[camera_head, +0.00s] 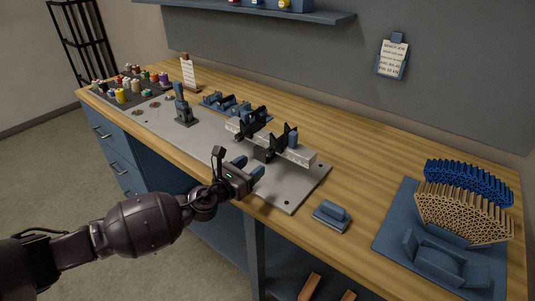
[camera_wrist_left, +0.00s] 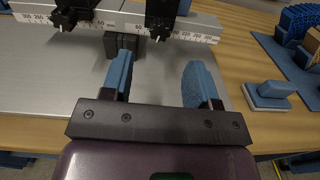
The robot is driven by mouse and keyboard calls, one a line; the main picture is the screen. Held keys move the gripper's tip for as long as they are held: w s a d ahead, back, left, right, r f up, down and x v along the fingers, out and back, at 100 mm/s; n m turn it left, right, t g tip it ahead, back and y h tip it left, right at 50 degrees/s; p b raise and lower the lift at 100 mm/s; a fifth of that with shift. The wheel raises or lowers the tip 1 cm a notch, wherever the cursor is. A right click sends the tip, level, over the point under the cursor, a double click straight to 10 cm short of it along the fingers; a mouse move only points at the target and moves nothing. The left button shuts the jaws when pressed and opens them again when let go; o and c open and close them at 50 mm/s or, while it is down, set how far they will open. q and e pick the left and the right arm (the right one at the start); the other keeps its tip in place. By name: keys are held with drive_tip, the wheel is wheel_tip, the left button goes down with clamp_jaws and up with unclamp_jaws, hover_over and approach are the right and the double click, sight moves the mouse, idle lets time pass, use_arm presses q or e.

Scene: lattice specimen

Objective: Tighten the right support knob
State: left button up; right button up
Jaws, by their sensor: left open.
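A white ruled beam (camera_head: 300,154) stands on a grey metal plate (camera_head: 285,192), with two black supports on it. The right support (camera_head: 279,141) has a dark lobed knob on its front, and this right knob (camera_wrist_left: 160,36) shows at the top of the left wrist view. The left support's knob (camera_wrist_left: 66,19) is at the upper left there. My left gripper (camera_head: 249,167) is over the plate in front of the beam. Its blue fingers (camera_wrist_left: 161,72) are open and empty, pointing toward the right support, apart from the knob. My right gripper is not in view.
A blue block on a pad (camera_head: 332,214) lies right of the plate. A blue tray (camera_head: 393,232) with tan and blue lattice pieces (camera_head: 462,212) is farther right. A dark upright device (camera_head: 183,108) and colored spools (camera_head: 122,96) are at left.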

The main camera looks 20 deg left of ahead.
sight(268, 154)
use_arm(q)
drive_tip(key=x, duration=0.6)
drive_tip(key=shift+w+d, duration=0.15)
drive_tip(key=shift+w, duration=0.15)
drive_tip(key=shift+w+d+b, duration=0.2)
drive_tip(key=shift+w+b, duration=0.1)
drive_tip(key=shift+w, duration=0.25)
drive_tip(key=shift+c, duration=0.3)
